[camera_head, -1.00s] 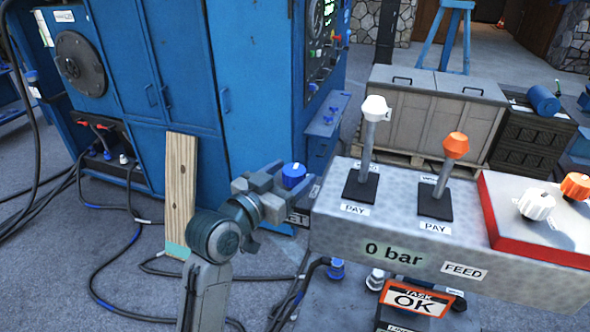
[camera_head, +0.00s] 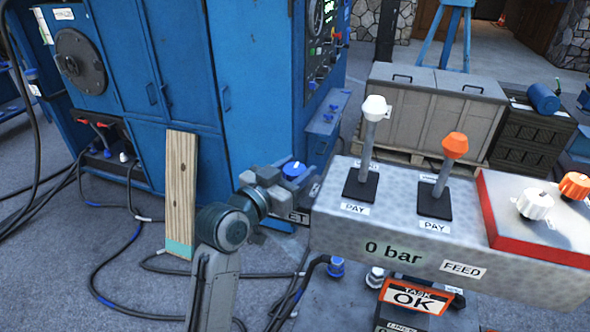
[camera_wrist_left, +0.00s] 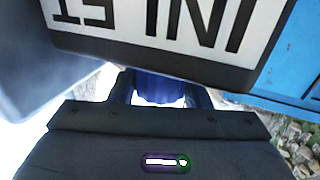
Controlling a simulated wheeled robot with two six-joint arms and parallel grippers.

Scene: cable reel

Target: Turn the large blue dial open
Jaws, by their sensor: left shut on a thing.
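The large blue dial (camera_head: 293,171) shows in the head view just left of the grey control console. My left gripper (camera_head: 285,180) is at the dial, with its fingers shut around it. In the left wrist view the dark blue dial (camera_wrist_left: 158,88) sits between the two fingers, beyond the gripper body. A black-framed white label reading INLET (camera_wrist_left: 160,25) hangs above it in that view, upside down. The dial's pointer or marking cannot be seen. My right gripper does not show.
The grey console (camera_head: 400,232) carries a white-knobbed lever (camera_head: 374,108) and an orange-knobbed lever (camera_head: 454,146); its panel reads 0 bar. A red-edged box with white and orange knobs (camera_head: 535,204) is at the right. A wooden plank (camera_head: 181,190) leans on the blue cabinet (camera_head: 180,90).

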